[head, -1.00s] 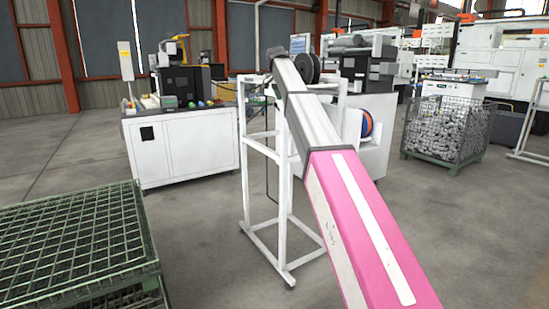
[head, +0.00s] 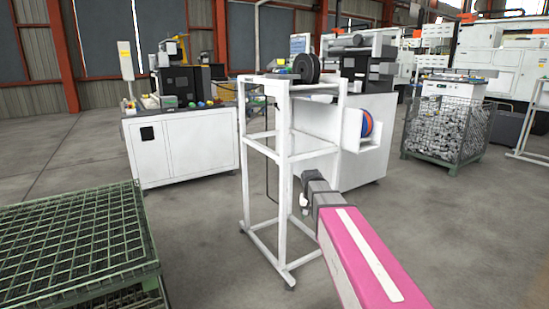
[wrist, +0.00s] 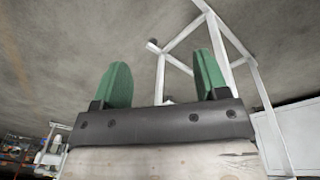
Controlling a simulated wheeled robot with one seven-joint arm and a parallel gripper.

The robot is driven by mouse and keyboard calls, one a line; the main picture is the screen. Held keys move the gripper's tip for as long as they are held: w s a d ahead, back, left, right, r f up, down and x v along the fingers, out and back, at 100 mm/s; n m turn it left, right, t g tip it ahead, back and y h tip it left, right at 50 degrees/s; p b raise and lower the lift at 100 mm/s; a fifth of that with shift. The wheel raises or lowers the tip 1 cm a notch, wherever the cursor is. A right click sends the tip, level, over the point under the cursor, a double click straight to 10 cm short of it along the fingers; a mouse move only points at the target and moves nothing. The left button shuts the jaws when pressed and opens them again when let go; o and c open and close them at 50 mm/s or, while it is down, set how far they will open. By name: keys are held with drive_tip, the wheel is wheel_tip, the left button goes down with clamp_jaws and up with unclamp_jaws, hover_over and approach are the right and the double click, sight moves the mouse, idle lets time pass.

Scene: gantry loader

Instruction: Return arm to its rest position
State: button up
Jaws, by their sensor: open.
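My pink and grey arm (head: 365,262) reaches in from the lower right in the head view. Its outer end is beside the lower part of a white frame stand (head: 284,165). My gripper (wrist: 163,85) shows in the wrist view with two green fingers standing well apart. Nothing is between the fingers except the background, so it is open and empty. The white stand (wrist: 240,40) also shows behind the fingers in the wrist view. The fingers are not clearly visible in the head view.
A black spool (head: 306,68) sits on top of the stand. A white cabinet (head: 180,150) is behind left. Green mesh crates (head: 75,245) are at the lower left. A wire basket of parts (head: 447,130) is at the right. Open floor (head: 455,225) lies at the right front.

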drive_tip(key=s+d+f+n, duration=0.1)
drive_tip(key=s+f, duration=0.5)
drive_tip(key=s, duration=0.3)
drive_tip(key=s+d+f+n+y, duration=0.1)
drive_tip(key=s+d+f, duration=0.1)
drive_tip(key=s+f, duration=0.4)
drive_tip(key=s, duration=0.3)
drive_tip(key=shift+s+f+g, duration=0.15)
drive_tip(key=shift+s+g, duration=0.25)
